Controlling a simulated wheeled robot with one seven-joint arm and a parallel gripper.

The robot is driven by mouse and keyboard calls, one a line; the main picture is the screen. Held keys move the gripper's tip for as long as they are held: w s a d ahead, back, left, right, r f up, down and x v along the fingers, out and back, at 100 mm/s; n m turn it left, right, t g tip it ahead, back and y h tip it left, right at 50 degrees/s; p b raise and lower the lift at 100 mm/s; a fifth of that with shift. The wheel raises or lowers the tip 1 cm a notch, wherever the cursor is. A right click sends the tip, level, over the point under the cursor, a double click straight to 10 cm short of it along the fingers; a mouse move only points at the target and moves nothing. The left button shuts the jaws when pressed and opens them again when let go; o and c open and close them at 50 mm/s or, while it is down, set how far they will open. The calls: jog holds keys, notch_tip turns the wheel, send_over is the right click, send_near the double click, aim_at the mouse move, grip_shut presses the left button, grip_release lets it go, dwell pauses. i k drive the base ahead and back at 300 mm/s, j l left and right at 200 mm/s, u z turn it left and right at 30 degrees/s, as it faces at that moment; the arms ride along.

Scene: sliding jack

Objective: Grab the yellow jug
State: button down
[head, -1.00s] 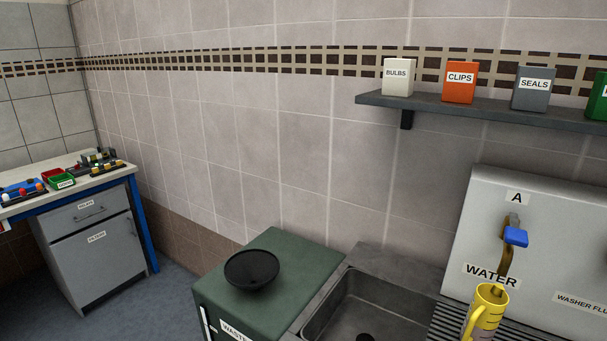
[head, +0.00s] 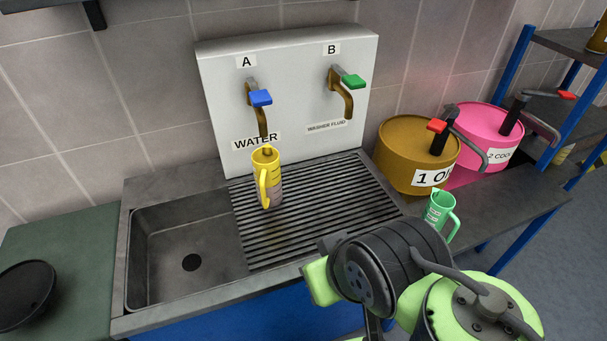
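The yellow jug (head: 264,165) stands upright on the ribbed drainboard (head: 325,225), right of the sink basin. Its handle faces toward me and slightly left. A greyish patch shows on its lower right side. The spout of tap A (head: 260,115), with a blue lever, hangs down right above the jug's mouth. My arm fills the lower right of the head view, apart from the jug and nearer to me. My gripper's fingers cannot be seen.
The sink basin (head: 165,255) lies left of the jug. Tap B (head: 343,90) with a green lever is to its right. A green jug (head: 440,208), a brown drum (head: 395,150) and a pink drum (head: 470,125) stand further right. A dark bowl (head: 25,292) sits far left.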

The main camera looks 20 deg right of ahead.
aim_at(266, 161)
jog(key=z, duration=0.15)
jog(key=l+u, duration=0.2)
jog(key=u, duration=0.2)
jog(key=l+u, duration=0.2)
jog(key=u, duration=0.25)
jog(key=l+u, duration=0.2)
jog(key=u, duration=0.2)
jog(key=k+l+u, duration=0.15)
jog(key=u, duration=0.25)
jog(key=k+l+u, duration=0.1)
jog(key=u, duration=0.3)
